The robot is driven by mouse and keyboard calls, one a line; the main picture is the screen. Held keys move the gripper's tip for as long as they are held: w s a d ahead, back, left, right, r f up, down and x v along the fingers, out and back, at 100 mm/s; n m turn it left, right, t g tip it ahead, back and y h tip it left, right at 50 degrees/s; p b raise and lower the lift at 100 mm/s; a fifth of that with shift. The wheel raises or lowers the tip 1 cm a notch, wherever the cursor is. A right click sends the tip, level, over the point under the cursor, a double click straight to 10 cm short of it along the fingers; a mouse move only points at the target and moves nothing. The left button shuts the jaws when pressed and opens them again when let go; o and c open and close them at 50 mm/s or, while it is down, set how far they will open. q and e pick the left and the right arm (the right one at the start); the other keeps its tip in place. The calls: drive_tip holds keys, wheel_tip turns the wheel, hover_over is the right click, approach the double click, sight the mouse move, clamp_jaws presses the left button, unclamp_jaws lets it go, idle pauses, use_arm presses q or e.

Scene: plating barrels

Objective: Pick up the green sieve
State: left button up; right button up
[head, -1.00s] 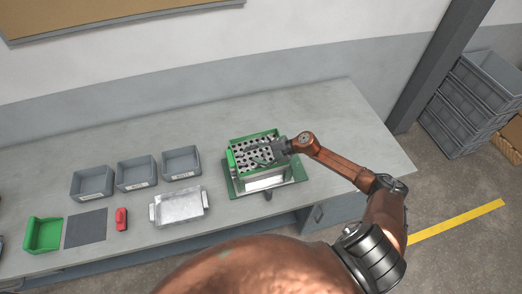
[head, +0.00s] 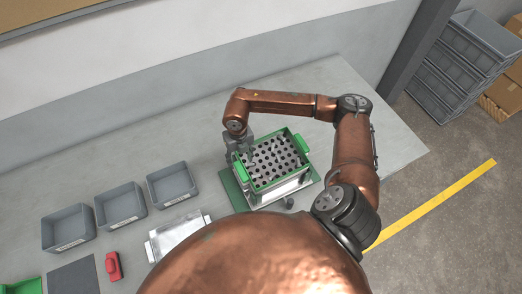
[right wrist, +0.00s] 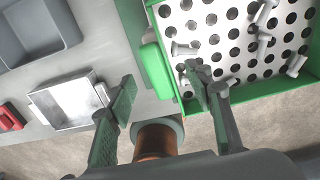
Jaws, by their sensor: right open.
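The green sieve (head: 282,158), a green-rimmed box with a perforated pale floor, sits on a metal box on a green base plate (head: 234,194). Its floor also shows in the right wrist view (right wrist: 237,62) with several small metal parts on it. It has a green handle at each end. My right gripper (head: 245,150) is open at the left handle. In the right wrist view the open fingers (right wrist: 162,95) point toward that handle (right wrist: 155,70), one on each side of it; I cannot tell whether they touch it. My left gripper is not in view.
Grey bins (head: 120,204) stand in a row left of the sieve. A metal tray (head: 176,236), a red object (head: 113,266) and a dark mat (head: 73,277) lie in front of them. The bench behind the sieve is clear. Stacked grey crates (head: 462,62) stand on the floor at right.

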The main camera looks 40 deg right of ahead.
sight(241, 168)
drive_tip(key=shift+w+d+f, duration=0.15)
drive_tip(key=shift+d, duration=0.1)
drive_tip(key=shift+f, duration=0.3)
drive_tip(key=shift+s+a+f+p, duration=0.25)
drive_tip(key=shift+s+f+p, duration=0.65)
drive_tip(key=shift+s, duration=0.15)
drive_tip(key=f, duration=0.1)
drive_tip(key=w+f, duration=0.1)
drive_tip(key=f+p, duration=0.1)
drive_tip(key=shift+w+a+f, duration=0.1)
drive_tip(key=shift+w+a, duration=0.05)
drive_tip(key=shift+a, duration=0.1)
drive_tip(key=shift+d+f, duration=0.1)
drive_tip(key=shift+f, duration=0.6)
drive_tip(key=shift+s, duration=0.2)
drive_tip(key=shift+w, duration=0.25)
drive_tip(key=c, duration=0.4)
drive_tip(key=shift+s, duration=0.2)
drive_tip(key=c, duration=0.4)
clamp_jaws()
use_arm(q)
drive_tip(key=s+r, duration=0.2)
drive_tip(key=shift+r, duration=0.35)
